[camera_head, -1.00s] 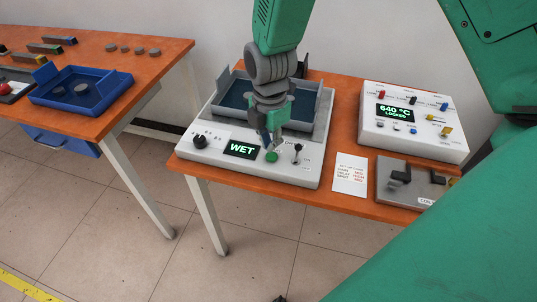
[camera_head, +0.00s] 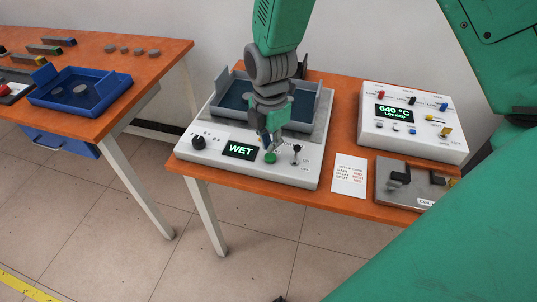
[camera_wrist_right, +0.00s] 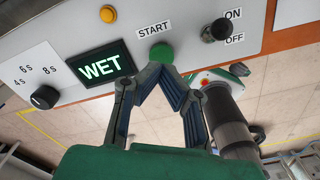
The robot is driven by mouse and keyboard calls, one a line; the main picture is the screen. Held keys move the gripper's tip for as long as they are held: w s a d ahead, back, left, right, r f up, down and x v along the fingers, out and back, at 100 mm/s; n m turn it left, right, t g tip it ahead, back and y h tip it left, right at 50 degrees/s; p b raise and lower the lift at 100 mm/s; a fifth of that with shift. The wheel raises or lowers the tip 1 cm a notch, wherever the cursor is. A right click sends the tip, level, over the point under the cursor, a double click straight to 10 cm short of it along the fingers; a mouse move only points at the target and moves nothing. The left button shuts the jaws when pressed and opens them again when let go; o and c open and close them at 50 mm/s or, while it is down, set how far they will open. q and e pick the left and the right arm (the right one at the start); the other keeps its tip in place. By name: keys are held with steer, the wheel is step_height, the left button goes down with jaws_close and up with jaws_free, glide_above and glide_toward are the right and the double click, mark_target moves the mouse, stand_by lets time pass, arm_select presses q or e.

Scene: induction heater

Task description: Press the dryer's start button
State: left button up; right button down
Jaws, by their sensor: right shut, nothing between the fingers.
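The dryer (camera_head: 300,174) is a light grey unit with a dark blue tray area, on the orange table. Its display (camera_head: 240,150) reads WET; the same display shows in the wrist view (camera_wrist_right: 101,68). The green start button (camera_head: 271,158) sits right of the display, and in the wrist view (camera_wrist_right: 161,52) it lies under the START label. My right gripper (camera_head: 268,146) is shut and empty, pointing down with its fingertips right at the button. In the wrist view its fingertips (camera_wrist_right: 162,68) overlap the button's lower edge; contact cannot be told. My left gripper is not in view.
A black ON/OFF toggle (camera_head: 297,149) stands close right of the button, and a black knob (camera_head: 199,143) is left of the display. A heater box (camera_head: 415,140) reads 640 °C LOCKED. A paper card (camera_head: 349,174) and a metal fixture (camera_head: 420,190) lie nearby. A blue tray (camera_head: 110,101) is on the left table.

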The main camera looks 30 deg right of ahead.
mark_target(270, 156)
steer(key=shift+d+f, duration=0.2)
steer(key=shift+f, duration=0.1)
steer(key=shift+a+f+b, duration=0.15)
steer(key=shift+f+b, duration=0.15)
steer(key=shift+f, duration=0.1)
steer(key=shift+f+b, duration=0.35)
steer(key=shift+f, duration=0.4)
steer(key=shift+r, duration=0.1)
step_height(270, 156, up, 7)
steer(key=p, duration=0.7)
